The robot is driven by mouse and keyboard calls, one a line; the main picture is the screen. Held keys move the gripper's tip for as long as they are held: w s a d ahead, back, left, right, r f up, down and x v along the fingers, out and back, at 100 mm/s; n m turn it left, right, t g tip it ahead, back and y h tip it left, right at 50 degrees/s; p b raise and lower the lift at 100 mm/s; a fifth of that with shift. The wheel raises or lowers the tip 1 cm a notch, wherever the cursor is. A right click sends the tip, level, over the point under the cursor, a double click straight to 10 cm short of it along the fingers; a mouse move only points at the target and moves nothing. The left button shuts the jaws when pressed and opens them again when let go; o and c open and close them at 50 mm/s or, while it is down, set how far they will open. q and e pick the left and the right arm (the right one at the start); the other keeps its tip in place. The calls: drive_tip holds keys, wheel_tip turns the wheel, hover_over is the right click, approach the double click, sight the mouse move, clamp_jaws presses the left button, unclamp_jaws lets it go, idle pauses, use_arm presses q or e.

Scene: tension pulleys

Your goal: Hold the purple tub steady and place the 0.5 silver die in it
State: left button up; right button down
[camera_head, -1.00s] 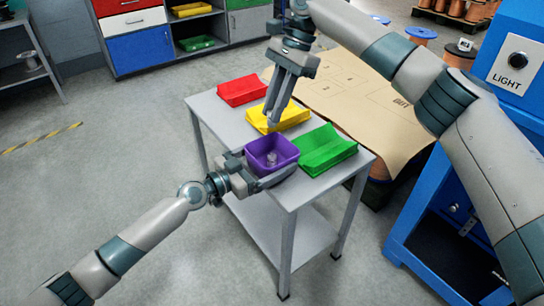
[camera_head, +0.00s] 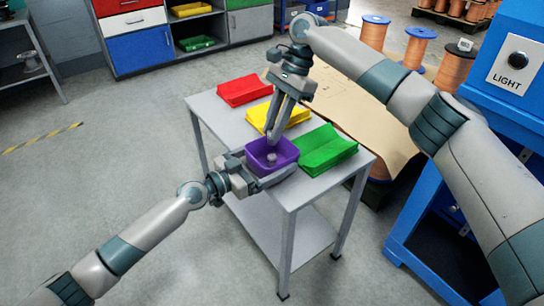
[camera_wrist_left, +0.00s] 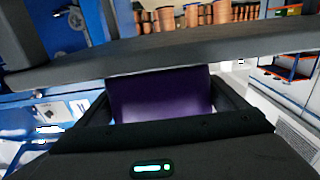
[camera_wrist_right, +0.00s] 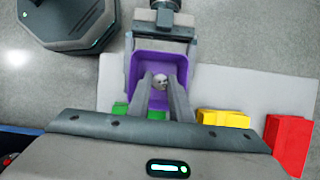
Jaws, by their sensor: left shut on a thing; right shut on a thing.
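The purple tub (camera_head: 288,151) sits at the near side of the grey table. My left gripper (camera_head: 268,167) is shut on the tub from the left, a finger along its near side. The tub wall fills the gap between the fingers in the left wrist view (camera_wrist_left: 160,98). A small silver piece (camera_head: 271,157) shows inside the tub in the head view. Its markings are too small to read.
A green tray (camera_head: 326,150) stands right of the tub. A yellow tray (camera_head: 293,115) and a red tray (camera_head: 243,90) stand farther back on the table (camera_head: 213,117). A blue cabinet (camera_head: 420,215) stands at the right. Copper spools (camera_head: 415,48) stand behind a brown board.

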drive_tip(key=shift+f, duration=2.2)
drive_tip(key=c, duration=1.5)
unclamp_jaws()
drive_tip(key=v, duration=1.2)
drive_tip(key=shift+s, duration=0.1)
use_arm(q)
drive_tip(key=o, duration=0.8)
drive_tip(key=shift+o, duration=0.2)
